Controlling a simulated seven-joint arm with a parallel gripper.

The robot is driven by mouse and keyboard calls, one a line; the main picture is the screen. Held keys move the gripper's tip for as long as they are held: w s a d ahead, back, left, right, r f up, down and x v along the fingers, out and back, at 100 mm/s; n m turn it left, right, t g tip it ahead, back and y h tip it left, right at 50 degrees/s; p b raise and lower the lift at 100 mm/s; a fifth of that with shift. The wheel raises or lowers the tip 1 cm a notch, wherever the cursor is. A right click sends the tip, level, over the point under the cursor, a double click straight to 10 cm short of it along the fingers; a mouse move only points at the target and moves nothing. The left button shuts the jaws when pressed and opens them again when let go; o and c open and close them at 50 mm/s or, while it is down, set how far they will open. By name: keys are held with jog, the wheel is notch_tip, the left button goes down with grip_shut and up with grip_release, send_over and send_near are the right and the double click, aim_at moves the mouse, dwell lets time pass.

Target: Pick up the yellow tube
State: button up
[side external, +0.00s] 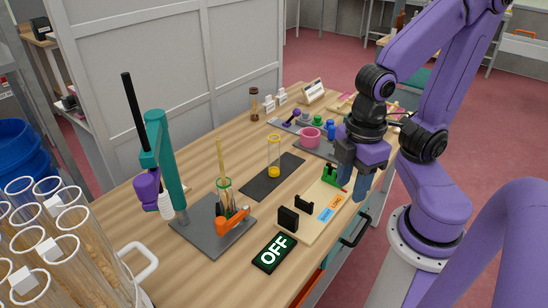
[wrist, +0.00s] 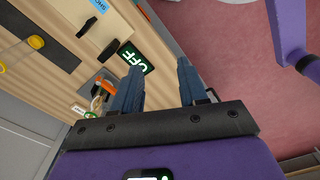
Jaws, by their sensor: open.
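A clear tube with a yellow base and yellow rim (side external: 273,160) stands upright on a dark mat (side external: 262,186) in the middle of the table. In the wrist view its yellow end (wrist: 37,42) shows at the far left edge. My gripper (side external: 353,182) is at the table's right side, to the right of the tube and well apart from it. In the wrist view the two blue fingers of my gripper (wrist: 157,70) are spread with nothing between them.
A beaker with a yellow rod (side external: 222,170) stands on a grey plate beside a teal stand (side external: 165,165). A black OFF sign (side external: 273,253) lies at the front. A wooden board (side external: 310,215) with black and green holders lies below my gripper. Large glass tubes (side external: 70,235) fill the lower left.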

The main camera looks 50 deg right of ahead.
jog(key=o, duration=0.6)
jog(key=shift+c, duration=0.2)
jog(key=w+a+r+n, duration=0.1)
jog(key=w+r+n, duration=0.1)
jog(key=w, duration=1)
jog(key=n, duration=0.5)
send_over(274, 145)
jog(key=w+d, duration=0.1)
jog(key=d, duration=0.1)
jog(key=f, duration=1.8)
jog(key=shift+w+a+f, duration=0.1)
jog(key=shift+a+f, duration=0.1)
jog(key=shift+a, duration=0.1)
